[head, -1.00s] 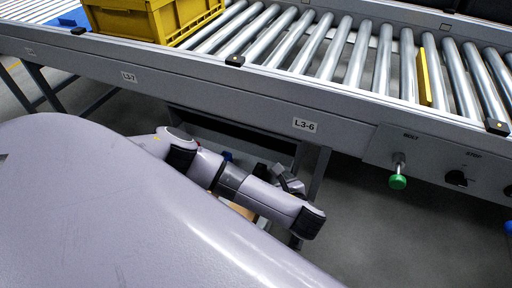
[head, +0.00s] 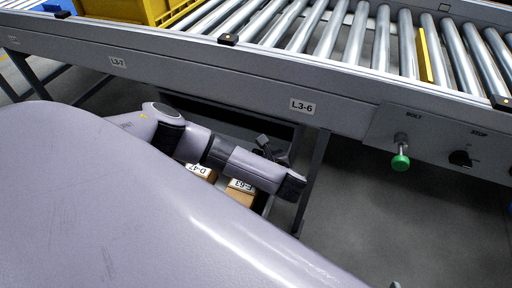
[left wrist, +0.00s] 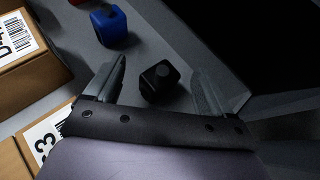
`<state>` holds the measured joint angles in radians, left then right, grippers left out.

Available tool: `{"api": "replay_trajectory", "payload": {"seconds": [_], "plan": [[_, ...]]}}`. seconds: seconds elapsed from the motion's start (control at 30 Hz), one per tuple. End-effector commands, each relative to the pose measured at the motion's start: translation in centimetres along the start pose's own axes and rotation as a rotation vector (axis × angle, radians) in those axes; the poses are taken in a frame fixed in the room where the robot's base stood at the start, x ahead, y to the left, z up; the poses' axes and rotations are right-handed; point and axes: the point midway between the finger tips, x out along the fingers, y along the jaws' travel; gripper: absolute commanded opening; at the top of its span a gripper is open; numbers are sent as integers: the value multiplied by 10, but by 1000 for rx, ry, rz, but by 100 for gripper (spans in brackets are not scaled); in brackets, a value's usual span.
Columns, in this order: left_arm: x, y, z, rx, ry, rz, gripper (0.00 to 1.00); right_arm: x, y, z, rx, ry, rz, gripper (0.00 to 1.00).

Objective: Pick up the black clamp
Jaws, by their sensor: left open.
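The black clamp (left wrist: 160,80) is a small dark block with a round detail on its face, on a dark grey surface in the left wrist view. My left gripper (left wrist: 158,68) is open, with one finger on either side of the clamp. I cannot tell whether a finger touches it. In the head view my left gripper (head: 274,150) is under the conveyor and small, and I cannot make out the clamp there. My right gripper is not in view.
A blue block (left wrist: 110,26) and a red block (left wrist: 90,2) lie beyond the clamp. Labelled cardboard boxes (left wrist: 36,75) stand at left. The roller conveyor (head: 215,62) with a green knob (head: 400,163) runs above my left arm.

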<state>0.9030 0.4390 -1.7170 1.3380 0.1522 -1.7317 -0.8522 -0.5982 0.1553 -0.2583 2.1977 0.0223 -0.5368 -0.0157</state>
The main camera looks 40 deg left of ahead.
Motion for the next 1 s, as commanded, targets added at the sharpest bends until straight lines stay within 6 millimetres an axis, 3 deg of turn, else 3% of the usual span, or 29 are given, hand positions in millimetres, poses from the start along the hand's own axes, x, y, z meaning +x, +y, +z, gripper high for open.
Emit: {"api": "replay_trajectory", "payload": {"seconds": [0.03,0.27,0.77,1.0], "plan": [[0,0,0,0,0,0,83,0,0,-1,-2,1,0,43],[0,0,0,0,0,0,9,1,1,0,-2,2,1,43],[-1,1,3,0,0,0,8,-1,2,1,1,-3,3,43],[-10,2,24,-3,1,-2,7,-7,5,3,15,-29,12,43]]}}
